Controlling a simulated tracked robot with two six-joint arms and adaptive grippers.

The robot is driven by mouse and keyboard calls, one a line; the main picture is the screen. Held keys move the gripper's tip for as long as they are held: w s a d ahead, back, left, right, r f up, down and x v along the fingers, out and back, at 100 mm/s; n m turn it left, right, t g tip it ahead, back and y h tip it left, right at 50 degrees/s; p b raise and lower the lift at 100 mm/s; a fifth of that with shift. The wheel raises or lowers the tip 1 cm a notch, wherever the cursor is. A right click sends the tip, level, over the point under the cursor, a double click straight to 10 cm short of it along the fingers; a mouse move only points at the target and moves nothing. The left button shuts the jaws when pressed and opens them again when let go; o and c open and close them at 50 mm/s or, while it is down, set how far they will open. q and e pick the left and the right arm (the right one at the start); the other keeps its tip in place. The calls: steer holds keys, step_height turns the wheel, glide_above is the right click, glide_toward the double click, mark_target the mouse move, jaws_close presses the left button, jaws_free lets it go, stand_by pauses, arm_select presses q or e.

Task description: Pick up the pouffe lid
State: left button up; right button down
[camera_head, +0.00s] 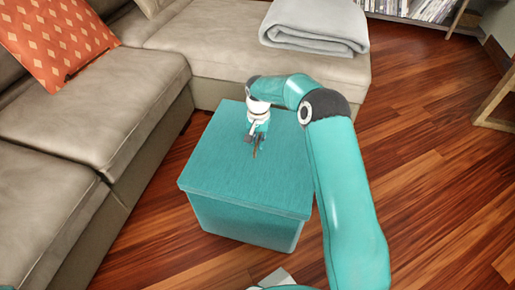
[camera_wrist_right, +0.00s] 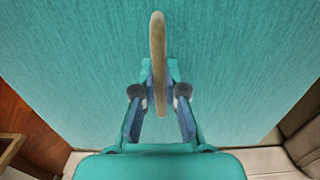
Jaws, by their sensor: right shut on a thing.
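The pouffe is a teal fabric box (camera_head: 243,222) on the floor beside the sofa. Its flat square lid (camera_head: 215,165) sits on top, overhanging a little, with no visible gap below it. A thin tan loop handle (camera_wrist_right: 158,45) stands up at the lid's middle. My right gripper (camera_head: 256,141) is over the middle of the lid. In the right wrist view, its two fingers (camera_wrist_right: 159,93) are on either side of the handle, shut on it. The lid's teal top fills most of that view. My left gripper is not in view.
A grey leather sofa (camera_head: 80,115) runs along the left and behind the pouffe, close to its left side. An orange patterned cushion (camera_head: 62,42) and a folded grey blanket (camera_head: 315,25) lie on it. The wooden floor (camera_head: 440,130) at right is open.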

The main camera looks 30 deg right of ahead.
steer(key=shift+r, duration=0.25)
